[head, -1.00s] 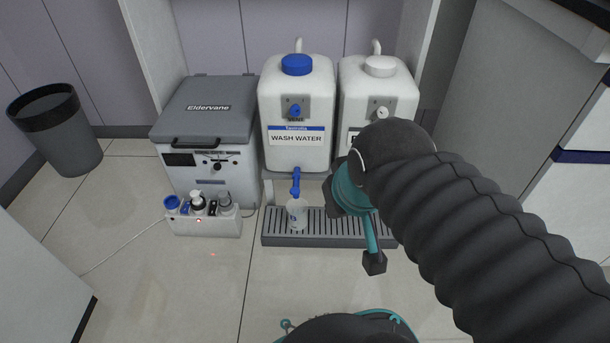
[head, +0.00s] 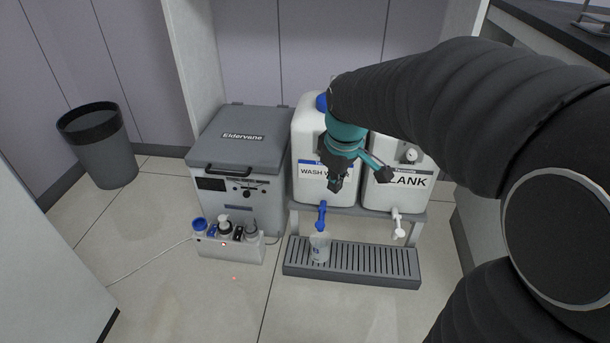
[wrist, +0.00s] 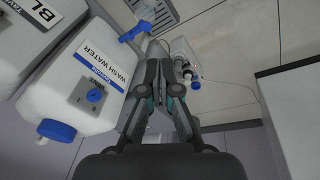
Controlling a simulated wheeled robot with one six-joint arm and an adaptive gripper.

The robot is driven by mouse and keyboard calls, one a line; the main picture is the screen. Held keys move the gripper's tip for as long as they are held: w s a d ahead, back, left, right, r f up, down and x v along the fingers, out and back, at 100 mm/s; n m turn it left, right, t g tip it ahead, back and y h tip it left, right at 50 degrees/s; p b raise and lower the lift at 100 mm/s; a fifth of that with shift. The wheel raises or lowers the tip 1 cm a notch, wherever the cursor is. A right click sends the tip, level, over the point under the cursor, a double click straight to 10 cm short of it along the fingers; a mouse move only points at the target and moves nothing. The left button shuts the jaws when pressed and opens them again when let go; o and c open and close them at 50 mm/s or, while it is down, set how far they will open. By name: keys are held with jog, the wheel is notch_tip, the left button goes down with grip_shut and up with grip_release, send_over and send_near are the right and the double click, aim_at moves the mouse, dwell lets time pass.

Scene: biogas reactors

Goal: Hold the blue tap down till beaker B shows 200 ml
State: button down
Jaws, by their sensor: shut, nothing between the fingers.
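The blue tap (head: 322,214) sits low on the white wash water container (head: 307,172). A clear beaker (head: 319,249) stands upright under it on the grey drip tray (head: 345,283); I cannot read its letter or water level. My gripper (head: 335,184) is shut and empty, in front of the wash water label and above the tap, pointing down. In the wrist view, the shut fingertips (wrist: 158,46) appear close to the blue tap (wrist: 136,30); I cannot tell whether they touch. The container's blue cap (wrist: 56,131) shows at lower left there.
The blank container (head: 401,182) with its white tap (head: 397,222) stands to the right. A grey-lidded Eldervane box (head: 237,140) and a small bottle rack (head: 230,252) are to the left. A dark bin (head: 100,150) stands far left. The floor in front is clear.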

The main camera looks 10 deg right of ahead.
jog(key=w+f+n+g+p, duration=0.1)
jog(key=w+f+n+g, duration=0.15)
jog(key=w+f, duration=0.4)
jog(key=n+p, duration=0.1)
jog(key=n, duration=0.3)
send_over(320, 224)
notch_tip(320, 224, down, 5)
jog(key=shift+w+f, duration=0.1)
notch_tip(320, 224, down, 14)
jog(key=shift+r+b, duration=0.1)
jog(key=shift+b, duration=1)
